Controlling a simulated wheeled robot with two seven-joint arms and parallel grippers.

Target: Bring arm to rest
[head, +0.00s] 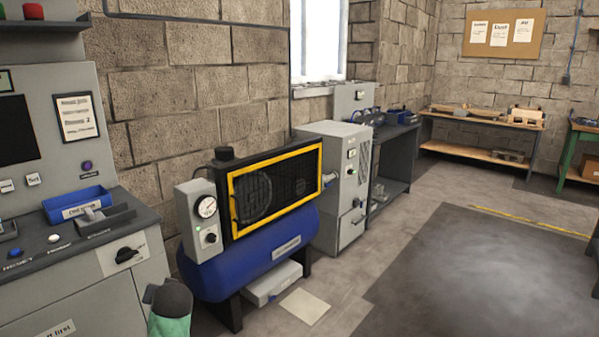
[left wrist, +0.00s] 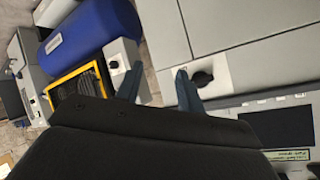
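My left gripper (left wrist: 158,88) shows in the left wrist view as two blue-grey fingers set apart, with nothing between them. A dark part of my own wrist fills the lower middle of that view. Behind the right finger is the console's black rotary knob (left wrist: 203,78) on a white plate; I cannot tell whether the finger touches it. The same knob (head: 127,254) shows on the console front in the head view. The left fingers are not visible in the head view. My right gripper is in neither view.
The grey control console (head: 85,285) stands at the left with a blue bin (head: 75,206) on it. A blue compressor tank (head: 250,262) with a yellow-framed guard is beside it, then a grey cabinet (head: 345,190). Open floor (head: 470,270) lies to the right.

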